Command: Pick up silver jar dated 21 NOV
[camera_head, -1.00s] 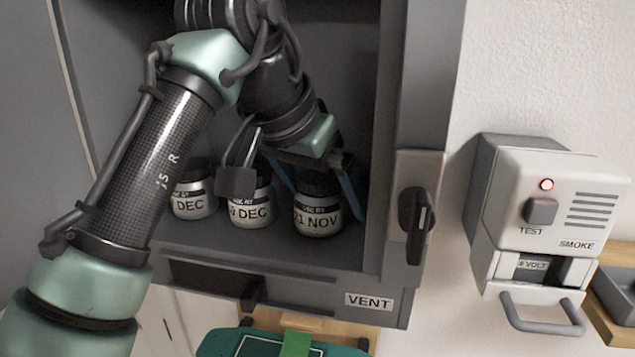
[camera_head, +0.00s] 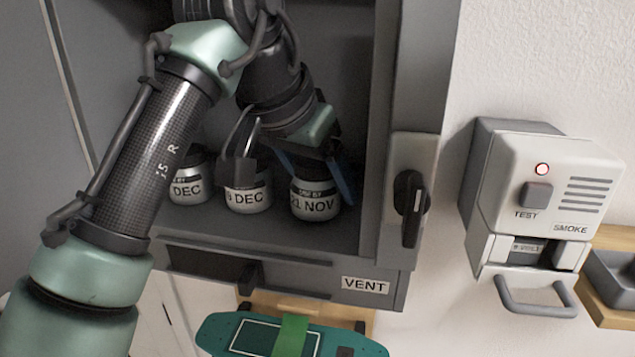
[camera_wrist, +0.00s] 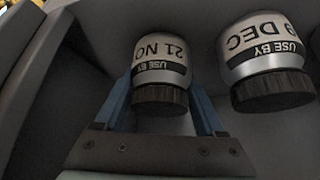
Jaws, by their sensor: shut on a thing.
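The silver jar labelled 21 NOV (camera_head: 315,203) stands upright on the cabinet floor, rightmost of three jars in the head view. In the wrist view the same jar (camera_wrist: 160,62), with its black ribbed lid, lies between the blue fingers. My gripper (camera_head: 318,182) comes down over it from above and is shut on it. The gripper also shows in the wrist view (camera_wrist: 160,105). Whether the jar is clear of the floor I cannot tell.
Two similar jars, one reading 9 DEC (camera_head: 247,197) and one DEC (camera_head: 187,190), stand to the left. The cabinet's right wall is close beside the gripper. A VENT label (camera_head: 365,285), a black knob (camera_head: 411,207) and a smoke tester (camera_head: 540,200) are outside.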

